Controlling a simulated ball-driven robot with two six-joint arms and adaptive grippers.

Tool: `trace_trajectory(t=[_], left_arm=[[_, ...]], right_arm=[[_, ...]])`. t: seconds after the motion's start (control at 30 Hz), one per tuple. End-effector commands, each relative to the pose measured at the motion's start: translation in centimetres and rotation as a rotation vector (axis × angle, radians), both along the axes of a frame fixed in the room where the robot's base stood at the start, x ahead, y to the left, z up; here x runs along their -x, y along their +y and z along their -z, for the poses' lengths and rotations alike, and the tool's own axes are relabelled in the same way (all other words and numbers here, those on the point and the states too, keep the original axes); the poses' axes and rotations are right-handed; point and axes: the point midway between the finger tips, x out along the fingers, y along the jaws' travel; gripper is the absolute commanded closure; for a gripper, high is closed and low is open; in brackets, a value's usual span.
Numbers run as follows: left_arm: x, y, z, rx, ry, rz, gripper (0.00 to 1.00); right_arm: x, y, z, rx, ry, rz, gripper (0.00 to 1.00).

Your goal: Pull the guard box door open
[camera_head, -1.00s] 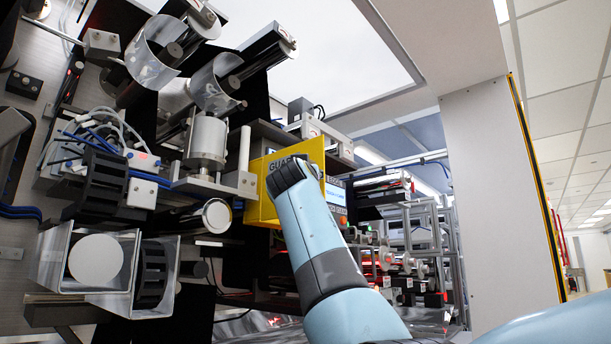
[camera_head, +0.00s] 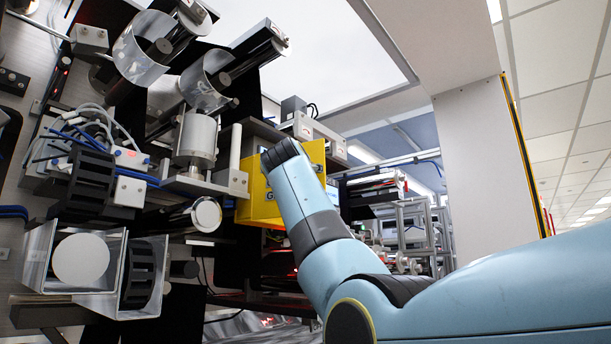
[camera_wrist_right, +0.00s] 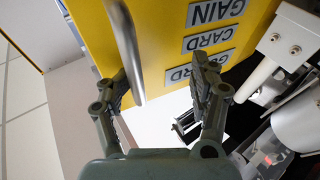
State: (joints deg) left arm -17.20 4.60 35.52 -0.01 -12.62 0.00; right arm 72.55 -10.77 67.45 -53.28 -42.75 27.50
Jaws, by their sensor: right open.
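The yellow guard box (camera_head: 257,200) is on the machine in the middle of the head view, partly covered by my right arm. In the right wrist view its yellow face (camera_wrist_right: 165,30) fills the top, with labels reading GAIN and CARD and a partly hidden third. A metal bar handle (camera_wrist_right: 126,45) runs down the left side of this face. My right gripper (camera_wrist_right: 160,70) is open, with one finger on each side of the handle's lower end. The handle looks nearer the left finger; contact cannot be told. My left gripper is not in view.
Metal rollers (camera_head: 197,140) and brackets stand left of the box, with blue and white cables (camera_head: 85,140) farther left. In the wrist view, white cylinders (camera_wrist_right: 295,115) lie close to the right finger. A pale upright panel (camera_head: 490,170) stands at right.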

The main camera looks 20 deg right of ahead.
Motion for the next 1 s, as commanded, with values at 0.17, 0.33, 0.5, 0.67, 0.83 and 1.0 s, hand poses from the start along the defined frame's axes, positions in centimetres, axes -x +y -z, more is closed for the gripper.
trace_trajectory(t=[0.17,0.33,0.5,0.67,0.83,1.0], left_arm=[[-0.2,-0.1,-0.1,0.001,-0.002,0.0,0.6],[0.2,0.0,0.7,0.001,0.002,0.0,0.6],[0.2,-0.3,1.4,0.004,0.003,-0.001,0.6],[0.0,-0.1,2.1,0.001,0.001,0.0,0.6],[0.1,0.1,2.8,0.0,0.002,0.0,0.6],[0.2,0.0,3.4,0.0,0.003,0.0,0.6]], right_arm=[[0.4,0.5,-1.0,0.007,-0.016,-0.005,0.73],[0.9,1.5,-0.4,0.005,-0.016,-0.007,0.79],[1.5,2.5,0.2,0.003,-0.015,-0.008,0.79],[1.9,3.4,1.0,0.002,-0.01,-0.005,0.79],[2.4,4.3,1.8,0.0,-0.005,-0.004,0.79],[3.0,5.4,2.4,0.0,-0.003,-0.004,0.79]])
